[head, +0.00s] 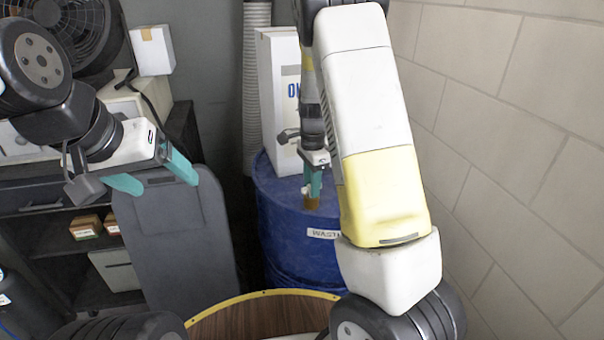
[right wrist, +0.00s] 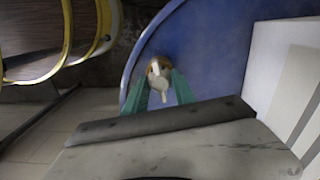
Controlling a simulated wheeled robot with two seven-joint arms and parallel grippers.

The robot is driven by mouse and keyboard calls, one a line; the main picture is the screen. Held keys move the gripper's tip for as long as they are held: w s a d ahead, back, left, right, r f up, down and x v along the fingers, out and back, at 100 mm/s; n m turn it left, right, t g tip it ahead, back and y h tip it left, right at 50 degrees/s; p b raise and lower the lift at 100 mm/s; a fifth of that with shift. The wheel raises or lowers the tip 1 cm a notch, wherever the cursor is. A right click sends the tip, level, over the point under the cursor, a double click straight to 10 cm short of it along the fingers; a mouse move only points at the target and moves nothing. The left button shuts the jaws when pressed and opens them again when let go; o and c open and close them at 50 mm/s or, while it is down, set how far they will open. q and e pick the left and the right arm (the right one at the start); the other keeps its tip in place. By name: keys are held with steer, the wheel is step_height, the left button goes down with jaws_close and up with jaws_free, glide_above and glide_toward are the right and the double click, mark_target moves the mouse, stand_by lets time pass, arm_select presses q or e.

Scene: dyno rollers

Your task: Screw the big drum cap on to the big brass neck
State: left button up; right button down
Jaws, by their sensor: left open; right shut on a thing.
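The blue waste drum (head: 290,235) stands at the back centre, and its top also shows in the right wrist view (right wrist: 205,50). The brass neck (head: 312,203) shows on the drum top, and a brass rim (right wrist: 155,67) shows around the pale cap (right wrist: 160,82). My right gripper (head: 313,182) points down at the drum; in the right wrist view its green fingers (right wrist: 160,95) are shut on the cap. The cap appears to be at the neck; I cannot tell whether it is seated. My left gripper (head: 165,184) is open and empty at the left, away from the drum.
A white box (head: 280,90) stands on the drum behind my right gripper. A grey creeper board (head: 175,240) leans left of the drum. A yellow-edged wooden reel (head: 265,318) is in front. A block wall (head: 520,130) bounds the right.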

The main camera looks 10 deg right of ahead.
steer(key=m, duration=0.9)
steer(key=shift+m, duration=0.3)
steer(key=c, duration=0.9)
jaws_free()
steer(key=shift+c, duration=0.2)
step_height(320, 180, up, 7)
steer(key=shift+r, duration=0.45)
steer(key=shift+f, duration=0.1)
steer(key=shift+c, duration=0.7)
